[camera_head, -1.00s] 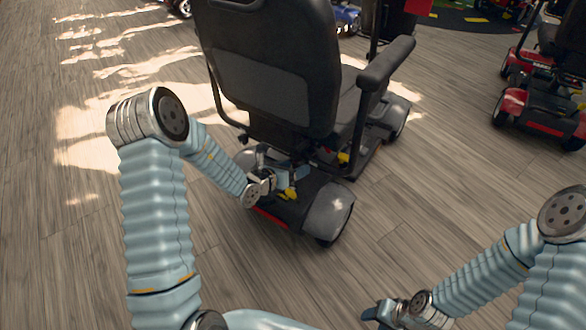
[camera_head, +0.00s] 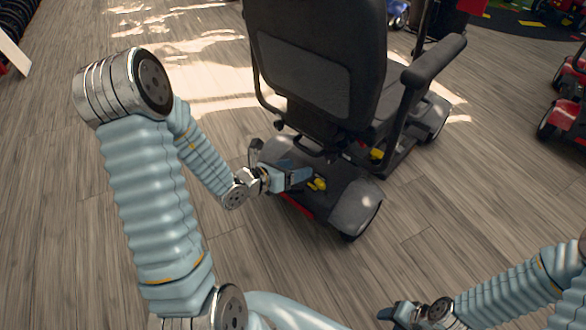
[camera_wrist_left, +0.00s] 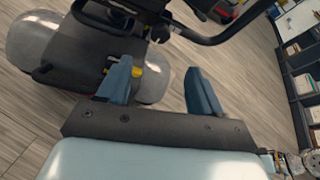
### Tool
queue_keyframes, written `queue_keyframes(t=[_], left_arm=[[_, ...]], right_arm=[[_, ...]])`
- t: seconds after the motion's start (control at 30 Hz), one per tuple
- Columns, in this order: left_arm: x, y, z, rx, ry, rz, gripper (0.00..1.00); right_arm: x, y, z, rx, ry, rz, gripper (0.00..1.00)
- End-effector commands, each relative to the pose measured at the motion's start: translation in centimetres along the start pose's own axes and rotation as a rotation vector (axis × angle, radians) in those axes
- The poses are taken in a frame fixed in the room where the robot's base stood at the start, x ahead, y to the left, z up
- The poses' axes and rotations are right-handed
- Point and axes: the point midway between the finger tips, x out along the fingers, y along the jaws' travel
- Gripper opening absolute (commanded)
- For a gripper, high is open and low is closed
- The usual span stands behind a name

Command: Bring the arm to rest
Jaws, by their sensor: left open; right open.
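My left gripper (camera_head: 284,166) is open and empty in the head view. It hangs above the left rear of a black and grey mobility scooter (camera_head: 315,60), behind its seat. In the left wrist view its two blue fingers (camera_wrist_left: 160,88) are spread wide with nothing between them. A yellow lever (camera_head: 317,184) on the scooter's rear lies just right of the gripper, and in the left wrist view a yellow part shows behind the left finger; I cannot tell whether they touch. My right gripper (camera_head: 388,314) is open low in the head view, over bare floor.
Red scooters (camera_head: 569,110) stand at the right edge. A white board (camera_head: 14,54) leans at the upper left. In the left wrist view a dark shelf (camera_wrist_left: 298,80) with books stands at the right. The wooden floor (camera_head: 60,230) is clear at left and front.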

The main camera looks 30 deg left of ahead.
Motion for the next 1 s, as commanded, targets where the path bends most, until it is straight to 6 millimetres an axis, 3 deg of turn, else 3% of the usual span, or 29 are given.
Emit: queue_keyframes(t=[0.5, 0.63, 0.77, 0.9, 1.0], left_arm=[[-0.2, -0.1, 0.0, 0.000, 0.001, -0.002, 0.66], [0.2, -1.6, -1.6, 0.041, 0.061, -0.063, 0.66], [0.2, -6.4, -7.4, 0.209, 0.265, -0.279, 0.66], [-2.9, -11.7, -17.1, 0.610, 0.564, -0.660, 0.66], [-5.7, -12.3, -22.7, 0.978, 0.697, -0.920, 0.66]], right_arm=[[0.0, 0.0, 0.0, 0.000, 0.000, 0.000, 0.49], [0.0, 0.0, 0.0, 0.000, 0.000, 0.000, 0.49], [0.0, 0.0, 0.0, 0.000, 0.000, 0.000, 0.49], [0.0, 0.0, 0.0, 0.000, 0.000, 0.000, 0.49], [0.0, 0.0, 0.0, 0.000, 0.000, 0.000, 0.49]])
